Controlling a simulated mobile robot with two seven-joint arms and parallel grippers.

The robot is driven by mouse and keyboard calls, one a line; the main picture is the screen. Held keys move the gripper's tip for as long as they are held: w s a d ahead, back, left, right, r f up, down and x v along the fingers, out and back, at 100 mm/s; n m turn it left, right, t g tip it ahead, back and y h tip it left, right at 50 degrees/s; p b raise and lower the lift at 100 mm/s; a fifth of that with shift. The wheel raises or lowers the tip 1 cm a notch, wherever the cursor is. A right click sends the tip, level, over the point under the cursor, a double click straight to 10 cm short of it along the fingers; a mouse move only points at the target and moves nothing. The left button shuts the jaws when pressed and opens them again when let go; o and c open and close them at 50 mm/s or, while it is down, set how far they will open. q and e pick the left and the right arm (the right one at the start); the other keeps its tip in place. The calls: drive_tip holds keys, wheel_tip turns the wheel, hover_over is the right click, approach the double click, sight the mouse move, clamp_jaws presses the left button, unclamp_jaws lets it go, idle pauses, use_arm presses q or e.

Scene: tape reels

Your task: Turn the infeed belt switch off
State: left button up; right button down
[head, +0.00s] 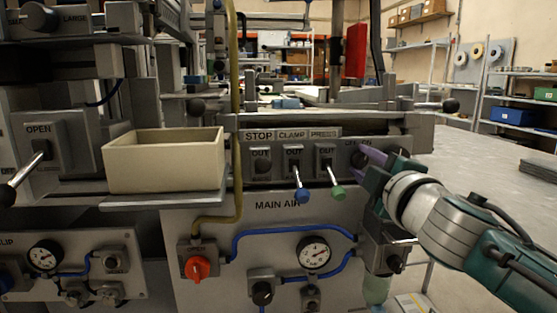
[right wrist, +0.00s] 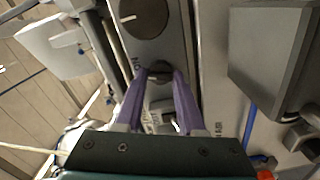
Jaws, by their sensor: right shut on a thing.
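My right gripper (head: 372,158) reaches in from the right and meets the right end of the grey control panel. Its purple fingers are closed on a small dark switch knob (right wrist: 159,72), one finger on each side, as the right wrist view (right wrist: 160,85) shows. In the head view the fingers hide the knob. An OFF/ON label (head: 357,143) shows partly just left of the fingers. I cannot read which way the knob points. My left gripper is not in view.
Left of the switch are levers with a green knob (head: 338,193) and a blue knob (head: 301,196). A cream bin (head: 165,180) stands further left. Below are a red valve handle (head: 197,268), a pressure gauge (head: 314,253) and blue hoses.

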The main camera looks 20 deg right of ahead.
drive_tip(key=n, duration=0.5)
drive_tip(key=shift+n, duration=0.4)
drive_tip(key=n, duration=0.4)
drive_tip(key=shift+f+n, duration=0.1)
drive_tip(key=shift+n, duration=0.5)
drive_tip(key=c, duration=0.5)
unclamp_jaws()
drive_tip(key=shift+s+p, duration=0.15)
drive_tip(key=shift+p, duration=0.15)
drive_tip(key=shift+s+a, duration=0.1)
drive_tip(key=shift+s, duration=0.2)
drive_tip(key=p+v, duration=0.1)
drive_tip(key=v, duration=0.8)
